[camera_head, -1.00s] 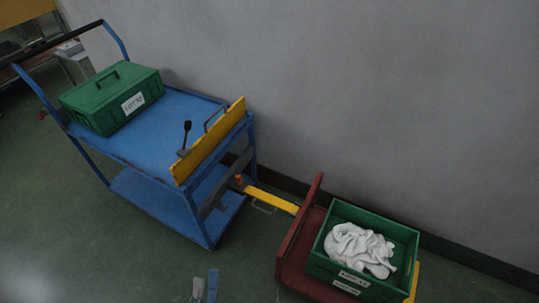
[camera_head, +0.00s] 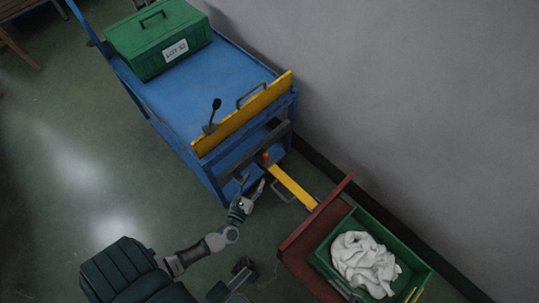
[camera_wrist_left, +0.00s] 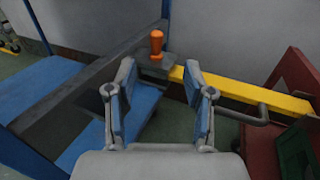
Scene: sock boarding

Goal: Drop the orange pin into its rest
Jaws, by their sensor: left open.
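The orange pin (camera_head: 266,157) stands upright at the cart end of the yellow bar (camera_head: 290,186). In the left wrist view the pin (camera_wrist_left: 156,42) stands on a grey block (camera_wrist_left: 154,62) beside that bar's end. Whether it is seated in a hole is hidden. My left gripper (camera_head: 251,186) is open and empty, just short of the pin and bar. In the left wrist view its two fingers (camera_wrist_left: 160,78) are spread, with the pin beyond them and between their lines. A grey part at the bottom of the head view, possibly my right gripper (camera_head: 232,285), is cut off.
The blue cart (camera_head: 185,105) carries a green lidded box (camera_head: 130,45), a yellow board (camera_head: 243,113) and a black-knobbed lever (camera_head: 213,112). A red-panelled carrier (camera_head: 318,222) holds a green crate (camera_head: 412,252) with white cloth (camera_head: 365,262).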

